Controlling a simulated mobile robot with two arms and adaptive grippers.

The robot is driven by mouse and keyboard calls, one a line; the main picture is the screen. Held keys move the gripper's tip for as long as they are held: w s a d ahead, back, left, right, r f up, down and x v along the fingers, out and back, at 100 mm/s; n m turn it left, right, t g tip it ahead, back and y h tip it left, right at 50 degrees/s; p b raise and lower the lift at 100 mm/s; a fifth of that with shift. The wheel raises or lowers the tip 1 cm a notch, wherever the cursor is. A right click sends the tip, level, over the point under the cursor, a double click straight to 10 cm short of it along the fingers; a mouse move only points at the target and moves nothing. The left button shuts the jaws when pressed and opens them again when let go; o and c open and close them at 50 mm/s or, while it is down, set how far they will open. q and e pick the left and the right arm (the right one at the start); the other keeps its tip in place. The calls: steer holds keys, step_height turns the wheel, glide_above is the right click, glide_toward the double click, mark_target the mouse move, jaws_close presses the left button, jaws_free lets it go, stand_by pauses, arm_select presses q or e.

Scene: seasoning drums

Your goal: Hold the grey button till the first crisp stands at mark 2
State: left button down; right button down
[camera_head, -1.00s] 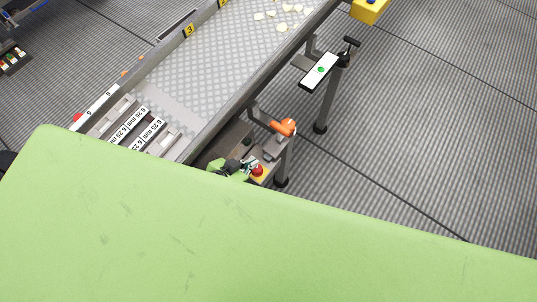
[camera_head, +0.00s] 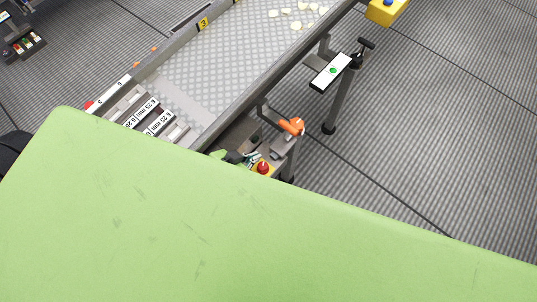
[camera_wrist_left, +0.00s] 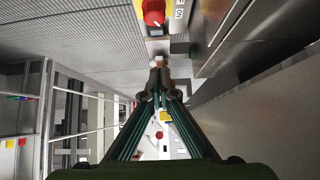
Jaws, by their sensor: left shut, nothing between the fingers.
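Several pale crisps (camera_head: 296,25) lie on the patterned conveyor belt (camera_head: 205,75) near the top of the head view. A yellow mark 3 (camera_head: 203,23) stands on the belt's left side rail; mark 2 cannot be seen. My left gripper (camera_head: 254,159) is at the control box beside the conveyor, close to a red mushroom button (camera_head: 263,167). In the left wrist view, its closed fingertips (camera_wrist_left: 158,74) reach a small pale round part, perhaps the grey button (camera_wrist_left: 157,61); contact cannot be told. The red button (camera_wrist_left: 153,12) shows just beyond. My right gripper is not in view.
An orange handle (camera_head: 293,126) sticks out beside the control box. A white panel with a green dot (camera_head: 333,70) stands on a post to the right. Labelled slots (camera_head: 142,112) cross the belt's near end. The lower head view is blocked.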

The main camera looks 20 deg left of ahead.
arm_select(q)
steer(key=shift+w, duration=0.1)
glide_above(273, 154)
steer(key=s+a, duration=0.1)
steer(key=s, duration=0.2)
step_height(273, 154, down, 7)
steer(key=shift+r+b, duration=0.15)
steer(key=shift+b, duration=0.25)
steer(key=f, duration=0.3)
steer(key=shift+w+f, duration=0.15)
steer(key=shift+w, duration=0.05)
steer(key=shift+f, duration=0.55)
steer(key=shift+f+b, duration=0.1)
steer(key=shift+b, duration=0.25)
